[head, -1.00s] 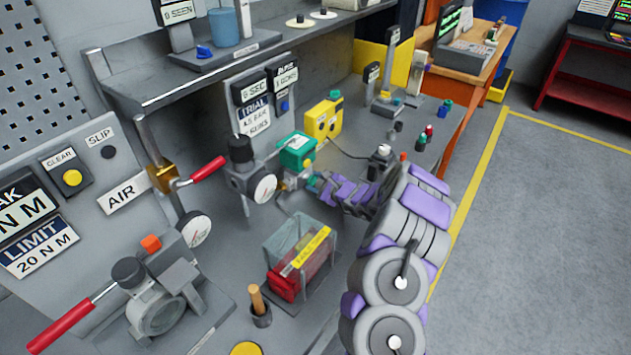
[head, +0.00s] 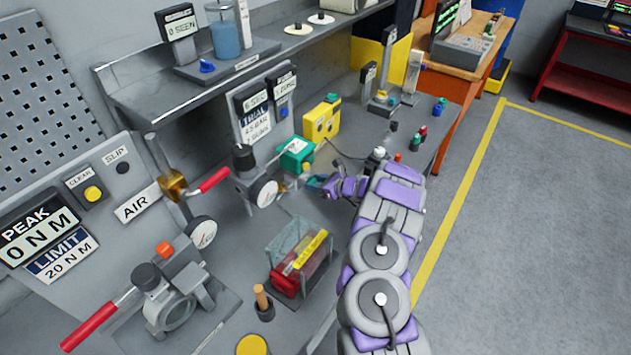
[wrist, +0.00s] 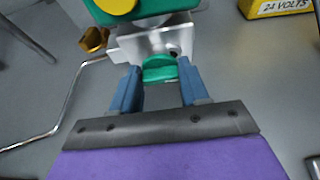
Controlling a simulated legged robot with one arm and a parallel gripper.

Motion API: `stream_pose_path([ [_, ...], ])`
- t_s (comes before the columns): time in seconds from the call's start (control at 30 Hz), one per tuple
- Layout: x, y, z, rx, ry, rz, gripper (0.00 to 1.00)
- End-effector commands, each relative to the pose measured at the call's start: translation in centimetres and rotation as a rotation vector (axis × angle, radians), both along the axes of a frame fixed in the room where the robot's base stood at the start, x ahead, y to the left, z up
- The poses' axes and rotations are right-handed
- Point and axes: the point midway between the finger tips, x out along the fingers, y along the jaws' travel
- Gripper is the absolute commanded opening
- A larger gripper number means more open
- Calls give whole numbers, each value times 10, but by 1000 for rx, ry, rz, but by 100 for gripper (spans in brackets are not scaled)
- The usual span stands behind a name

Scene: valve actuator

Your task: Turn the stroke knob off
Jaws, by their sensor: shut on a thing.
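The valve actuator is a green box (head: 296,153) at the middle of the bench in the head view. The wrist view shows its green underside (wrist: 95,10), a round yellow part (wrist: 118,4) and a silver metal block (wrist: 150,42) below. A small green knob (wrist: 160,68) projects from this block; I take it as the stroke knob, but no label shows. My gripper (wrist: 159,76) has its two blue fingers on either side of this knob and is shut on it. In the head view my gripper (head: 318,183) is small beside the actuator, and the knob cannot be made out.
A pressure regulator with gauge (head: 264,191) stands left of the actuator. A yellow box (head: 322,122) is behind it, with a dark cable. A clear-sided red bin (head: 300,262) sits in front. In the wrist view a thin metal tube (wrist: 68,105) and brass fitting (wrist: 94,39) lie left.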

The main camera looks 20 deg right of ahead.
Motion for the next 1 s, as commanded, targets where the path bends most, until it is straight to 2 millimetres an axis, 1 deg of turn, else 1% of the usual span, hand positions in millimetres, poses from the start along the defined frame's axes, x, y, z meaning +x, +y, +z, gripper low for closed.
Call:
stream_pose_path([
  [0.03,-2,-2,-4,3,11,-3,14],
  [0.47,-1,-1,-3,13,15,-1,14],
  [0.5,-1,-1,-3,14,14,-1,48],
  [0.57,-1,-1,-2,13,13,-1,53],
  [0.6,-1,-1,-2,13,12,-1,55],
  [0.87,-2,-1,0,14,9,-1,55],
  [1.0,-11,-8,6,16,11,-4,55],
])
